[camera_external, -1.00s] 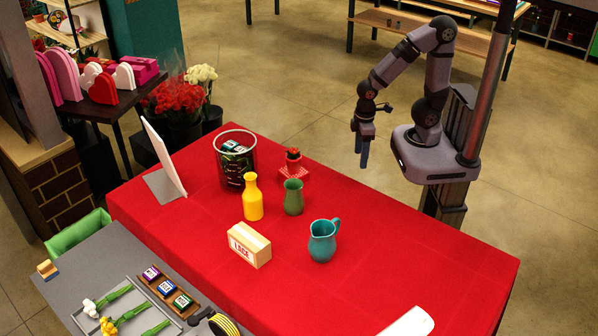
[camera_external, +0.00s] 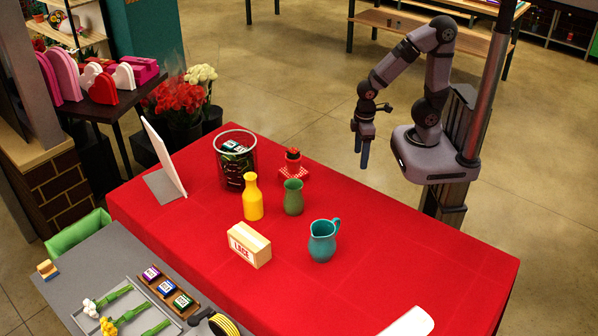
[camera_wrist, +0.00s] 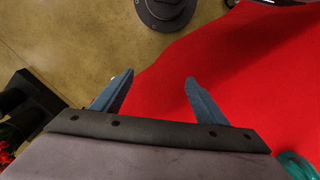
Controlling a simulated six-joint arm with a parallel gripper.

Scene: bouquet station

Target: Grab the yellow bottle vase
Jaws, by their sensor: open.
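The yellow bottle vase (camera_external: 252,199) stands upright on the red-covered table (camera_external: 400,240), left of the green vase (camera_external: 293,197). It has a round body and a narrow neck. My gripper (camera_external: 362,158) hangs fingers down beyond the table's back edge, well to the right of the vase and apart from it. In the wrist view my gripper (camera_wrist: 157,85) shows two blue fingers spread apart with nothing between them. The yellow vase is not visible in the wrist view.
A white board (camera_external: 165,158) stands at the left. The table's right part is mostly clear.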

